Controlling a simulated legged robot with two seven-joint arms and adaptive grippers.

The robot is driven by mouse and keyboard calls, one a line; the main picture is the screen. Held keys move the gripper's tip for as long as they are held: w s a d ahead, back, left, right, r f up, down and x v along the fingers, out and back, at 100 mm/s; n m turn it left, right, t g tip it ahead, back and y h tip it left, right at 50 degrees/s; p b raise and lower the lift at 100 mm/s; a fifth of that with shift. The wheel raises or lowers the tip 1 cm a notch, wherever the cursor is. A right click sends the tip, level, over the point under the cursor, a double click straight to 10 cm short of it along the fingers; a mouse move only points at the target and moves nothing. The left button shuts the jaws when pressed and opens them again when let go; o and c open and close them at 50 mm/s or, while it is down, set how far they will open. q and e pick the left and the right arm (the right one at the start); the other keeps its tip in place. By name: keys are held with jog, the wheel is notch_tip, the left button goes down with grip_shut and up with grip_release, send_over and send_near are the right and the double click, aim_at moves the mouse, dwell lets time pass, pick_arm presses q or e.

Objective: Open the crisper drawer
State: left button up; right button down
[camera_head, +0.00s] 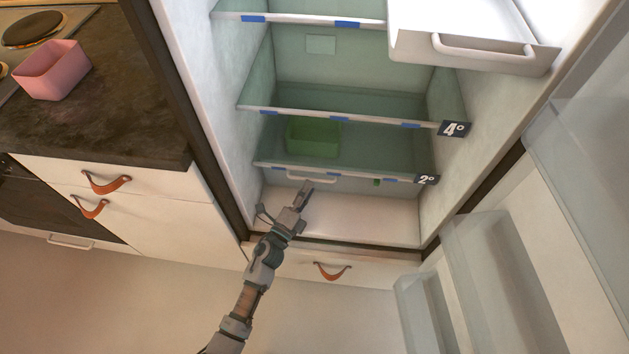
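The fridge stands open. A pale drawer front with a light bar handle (312,177) sits under the lowest glass shelf, and it looks pushed in. My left gripper (284,197) reaches in from below, with one finger close under the handle and the other spread to the left. It looks open and empty; whether it touches the handle I cannot tell. Another white drawer (408,46) with a bar handle hangs at the upper right and sticks out from the shelves. My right gripper is not in view.
A green box (313,137) stands on the lowest shelf (390,155). The open fridge door with clear bins (490,270) fills the right side. A counter (110,120) with a pink bowl (52,70) is at left. Cabinet drawers have leather pulls (332,271).

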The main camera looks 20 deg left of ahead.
pick_arm(q)
jog(key=shift+x, duration=1.6)
grip_shut()
